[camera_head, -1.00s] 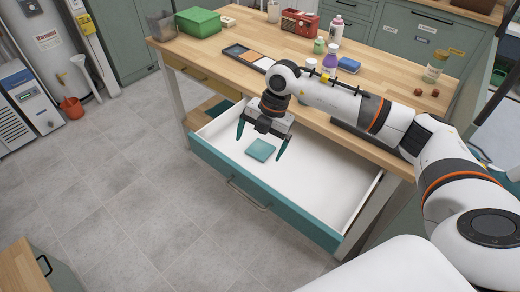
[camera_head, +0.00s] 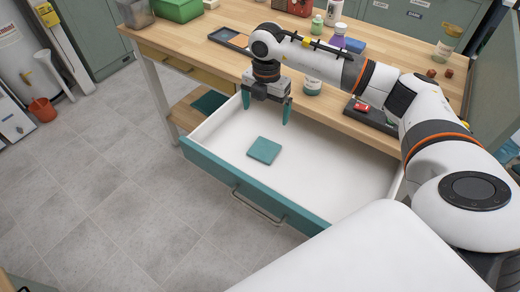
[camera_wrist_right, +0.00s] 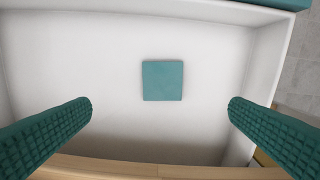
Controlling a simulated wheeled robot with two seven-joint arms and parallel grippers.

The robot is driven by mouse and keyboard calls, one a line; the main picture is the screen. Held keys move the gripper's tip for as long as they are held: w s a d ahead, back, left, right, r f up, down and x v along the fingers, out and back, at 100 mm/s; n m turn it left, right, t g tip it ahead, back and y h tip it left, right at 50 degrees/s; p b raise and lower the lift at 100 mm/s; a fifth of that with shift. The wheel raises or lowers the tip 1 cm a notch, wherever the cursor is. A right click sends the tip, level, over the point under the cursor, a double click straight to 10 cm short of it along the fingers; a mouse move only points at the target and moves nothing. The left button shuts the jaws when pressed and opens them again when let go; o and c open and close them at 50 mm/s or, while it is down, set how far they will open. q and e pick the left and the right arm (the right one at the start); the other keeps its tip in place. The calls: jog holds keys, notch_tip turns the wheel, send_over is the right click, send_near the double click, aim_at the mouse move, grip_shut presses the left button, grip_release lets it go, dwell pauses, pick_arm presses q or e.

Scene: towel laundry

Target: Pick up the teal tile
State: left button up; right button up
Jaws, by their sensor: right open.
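The teal tile (camera_head: 264,150) lies flat on the white floor of the open drawer (camera_head: 340,178), toward its left front part. My right gripper (camera_head: 266,112) is open and empty, fingers pointing down, above the drawer and behind the tile in the head view. In the right wrist view the tile (camera_wrist_right: 162,80) shows whole between and beyond the two spread teal fingers (camera_wrist_right: 160,112), touching neither. My left gripper is not in view.
The drawer's teal front (camera_head: 225,178) and white side walls surround the tile. The wooden worktop (camera_head: 220,55) lies behind, with a green box (camera_head: 178,8), bottles, a dark tray and red cubes. Floor in front is clear.

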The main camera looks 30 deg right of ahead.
jog(key=b, duration=0.4)
send_over(264, 149)
notch_tip(264, 149, down, 5)
jog(key=f, duration=0.2)
jog(key=f+p, duration=0.1)
jog(key=f, duration=0.3)
jog(key=shift+s+a, duration=0.2)
jog(key=shift+s, duration=0.1)
jog(key=f, duration=0.2)
jog(key=f+p, duration=0.1)
jog(key=f, duration=0.2)
jog(key=shift+w+d+f, duration=0.2)
jog(key=shift+w+f, duration=0.1)
jog(key=shift+f, duration=0.05)
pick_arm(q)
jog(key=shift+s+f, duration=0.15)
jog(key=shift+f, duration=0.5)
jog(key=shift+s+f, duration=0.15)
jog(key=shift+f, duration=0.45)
pick_arm(e)
jog(key=c, duration=1.1)
